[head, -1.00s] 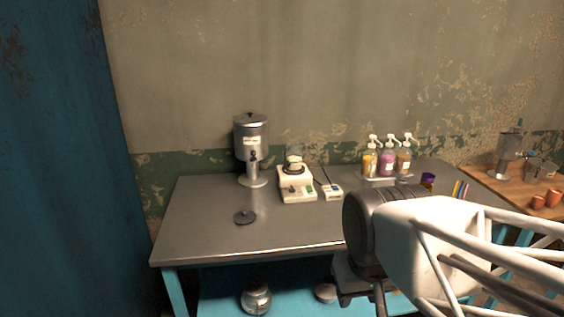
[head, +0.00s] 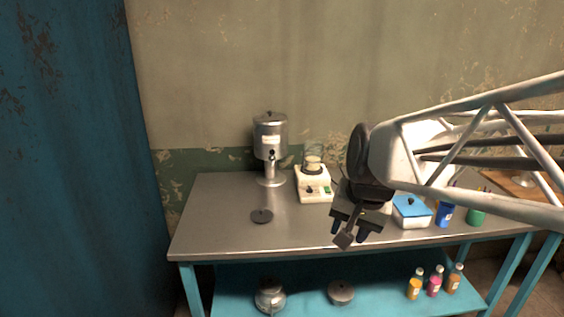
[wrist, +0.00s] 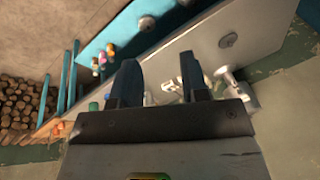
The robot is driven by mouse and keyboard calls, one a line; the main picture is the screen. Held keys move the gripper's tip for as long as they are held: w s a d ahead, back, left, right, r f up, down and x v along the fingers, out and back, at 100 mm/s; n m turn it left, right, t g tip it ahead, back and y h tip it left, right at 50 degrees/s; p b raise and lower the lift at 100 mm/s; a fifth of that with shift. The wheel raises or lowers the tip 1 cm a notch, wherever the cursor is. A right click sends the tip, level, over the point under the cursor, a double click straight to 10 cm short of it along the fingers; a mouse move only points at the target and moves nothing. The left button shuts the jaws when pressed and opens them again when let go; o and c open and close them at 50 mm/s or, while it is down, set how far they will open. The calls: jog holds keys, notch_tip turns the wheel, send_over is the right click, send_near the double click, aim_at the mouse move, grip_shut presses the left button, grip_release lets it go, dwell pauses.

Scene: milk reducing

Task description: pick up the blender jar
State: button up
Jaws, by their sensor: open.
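The blender jar (head: 313,164) looks like a clear jar with pale contents. It stands upright on a white base (head: 314,186) with a green button, toward the back of the grey table (head: 230,235). My gripper (head: 350,231) hangs over the front part of the table, to the right of the jar and nearer the camera, apart from it. In the wrist view my gripper (wrist: 160,82) shows two dark fingers spread apart with nothing held between them. The fingers partly cover the small pale things on the table there, and I cannot tell the jar clearly.
A steel dispenser (head: 270,145) stands left of the base. A dark round lid (head: 262,216) lies at the left front. A white box with a blue lid (head: 411,211) and blue (head: 445,214) and green (head: 477,215) containers stand right. Small bottles (head: 435,283) are on the lower shelf.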

jog(key=w+r+m+y, duration=0.15)
jog(key=w+m, duration=0.35)
jog(key=w, duration=1)
jog(key=m+t+y, duration=0.3)
jog(key=m+t, duration=0.1)
jog(key=m, duration=1.5)
send_near(310, 153)
jog(key=shift+h, duration=0.25)
jog(key=a, duration=0.1)
jog(key=s+a+f, duration=0.1)
jog(key=a, duration=0.1)
jog(key=a+f, duration=0.1)
jog(key=shift+s+a+f, duration=0.2)
jog(key=shift+s, duration=0.05)
jog(key=shift+x, duration=1.3)
jog(key=shift+f, duration=0.1)
jog(key=shift+x, duration=2.55)
